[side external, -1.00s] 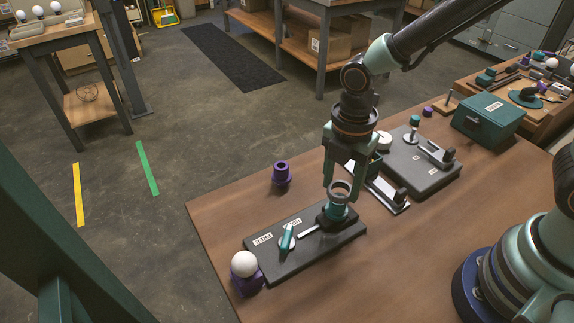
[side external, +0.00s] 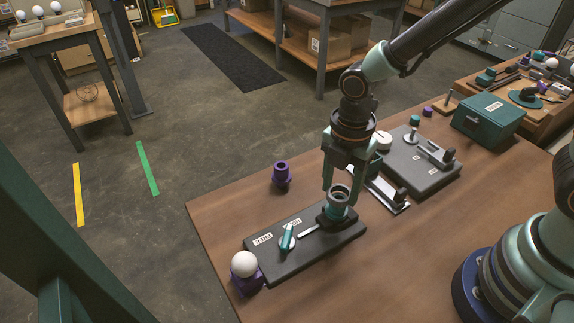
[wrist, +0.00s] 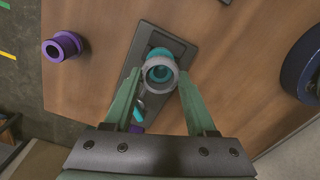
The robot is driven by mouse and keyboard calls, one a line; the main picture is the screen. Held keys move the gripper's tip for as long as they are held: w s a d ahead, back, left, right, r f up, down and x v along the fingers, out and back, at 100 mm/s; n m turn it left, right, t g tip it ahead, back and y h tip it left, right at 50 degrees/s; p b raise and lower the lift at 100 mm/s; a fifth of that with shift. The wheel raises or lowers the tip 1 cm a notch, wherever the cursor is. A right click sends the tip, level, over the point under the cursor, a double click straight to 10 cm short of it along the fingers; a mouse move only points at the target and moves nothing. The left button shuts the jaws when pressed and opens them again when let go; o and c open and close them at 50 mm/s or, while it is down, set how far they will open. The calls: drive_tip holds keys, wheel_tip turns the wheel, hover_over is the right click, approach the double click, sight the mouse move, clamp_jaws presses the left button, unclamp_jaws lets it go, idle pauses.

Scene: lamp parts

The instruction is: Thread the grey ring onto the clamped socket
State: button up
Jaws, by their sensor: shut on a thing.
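My gripper (side external: 340,190) is shut on the grey ring (side external: 340,190), which shows as an upright-facing hoop between the fingertips. It also shows in the wrist view (wrist: 159,83). The teal socket (side external: 336,211) stands upright in the black clamp of the dark fixture plate (side external: 276,265), right below the ring. In the wrist view, teal of the socket (wrist: 160,52) shows past the ring's far edge and within its opening. The ring is at the socket's top; I cannot tell whether it is around the socket or just above it.
A teal lever (side external: 287,240) stands on the plate's left part. A white ball on a purple base (side external: 245,266) sits at the plate's left end. A purple part (side external: 282,174) stands behind. A grey fixture (side external: 420,165) and teal box (side external: 489,117) are at the back right.

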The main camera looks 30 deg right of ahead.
sight(339, 198)
drive_tip(key=shift+f, duration=0.85)
drive_tip(key=shift+f, duration=0.65)
idle(1.2)
drive_tip(key=o, duration=0.6)
clamp_jaws()
drive_tip(key=shift+f, duration=0.15)
